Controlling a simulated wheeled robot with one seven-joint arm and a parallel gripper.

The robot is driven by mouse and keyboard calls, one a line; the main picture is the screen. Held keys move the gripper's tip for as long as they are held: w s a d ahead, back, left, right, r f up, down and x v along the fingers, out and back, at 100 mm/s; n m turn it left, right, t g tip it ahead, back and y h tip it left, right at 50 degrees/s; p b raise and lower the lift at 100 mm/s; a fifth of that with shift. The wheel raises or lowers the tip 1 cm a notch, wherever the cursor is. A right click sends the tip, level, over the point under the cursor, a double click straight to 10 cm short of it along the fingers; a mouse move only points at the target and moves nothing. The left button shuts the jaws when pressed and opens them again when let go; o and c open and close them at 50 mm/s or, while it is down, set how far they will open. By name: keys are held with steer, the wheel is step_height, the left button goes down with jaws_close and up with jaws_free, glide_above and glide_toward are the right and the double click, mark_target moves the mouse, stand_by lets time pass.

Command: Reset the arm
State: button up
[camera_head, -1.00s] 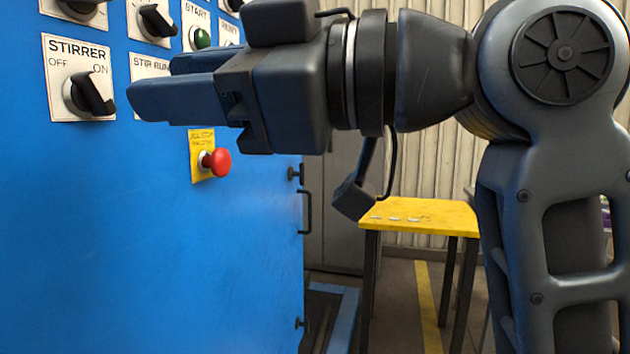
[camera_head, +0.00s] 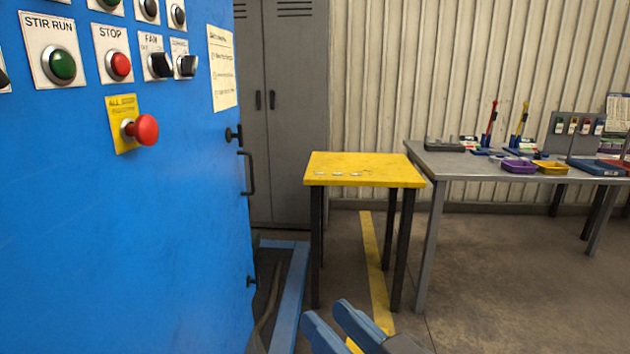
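My gripper (camera_head: 327,314) shows at the bottom edge, low in front of the floor. Its two blue-grey fingers are apart, with floor visible between them, and nothing is held. Most of my arm is out of view. The blue control cabinet (camera_head: 130,240) fills the left side, and my gripper is to the right of it, apart from it in the picture.
The cabinet carries a red emergency button (camera_head: 143,130), a black door handle (camera_head: 248,173) and several knobs. A yellow table (camera_head: 365,172) stands ahead. A grey bench (camera_head: 480,168) with trays is at right. Grey lockers (camera_head: 283,120) stand behind. Floor at right is clear.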

steer(key=s+d+f+m+h+p, duration=0.1)
steer(key=s+d+f+m+h, duration=0.4)
steer(key=s+d+f+h, duration=0.5)
steer(key=s+d, duration=0.4)
steer(key=s, duration=0.7)
steer(key=s+d+h+p, duration=0.1)
steer(key=s+d, duration=0.4)
steer(key=s, duration=0.6)
steer(key=shift+s+p, duration=0.15)
steer(key=shift+p, duration=0.15)
steer(key=shift+d, duration=0.1)
